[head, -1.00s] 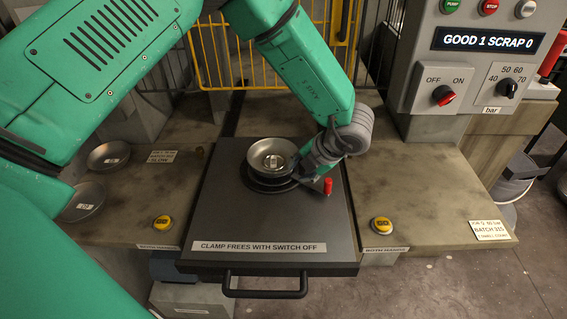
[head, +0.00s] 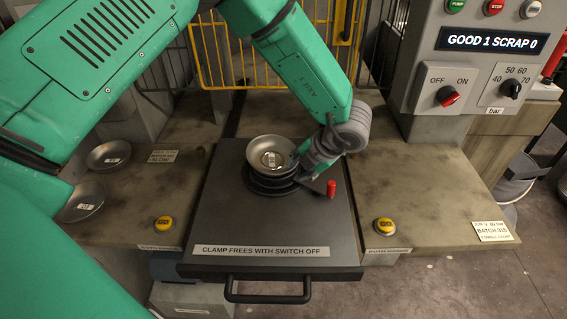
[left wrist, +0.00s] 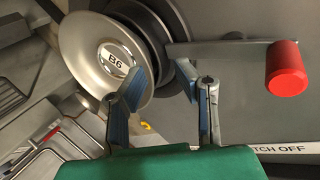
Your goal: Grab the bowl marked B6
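The shallow metal bowl marked B6 (left wrist: 112,60) shows its label in the left wrist view. In the head view the bowl (head: 271,147) sits face up over the black round chuck (head: 272,187) on the dark plate. My left gripper (head: 305,165) is at the bowl's right side. In the left wrist view its two fingers (left wrist: 162,85) are spread apart. One finger overlaps the bowl's rim, and the other is in front of the black discs; contact cannot be told. My right gripper is not in view.
A red-knobbed handle (head: 331,188) stands close to the gripper. Two more bowls (head: 108,155) (head: 80,203) lie at the left. Yellow buttons (head: 164,223) (head: 384,226) flank the dark plate (head: 225,225). A control box (head: 425,75) stands at the right, a yellow fence behind.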

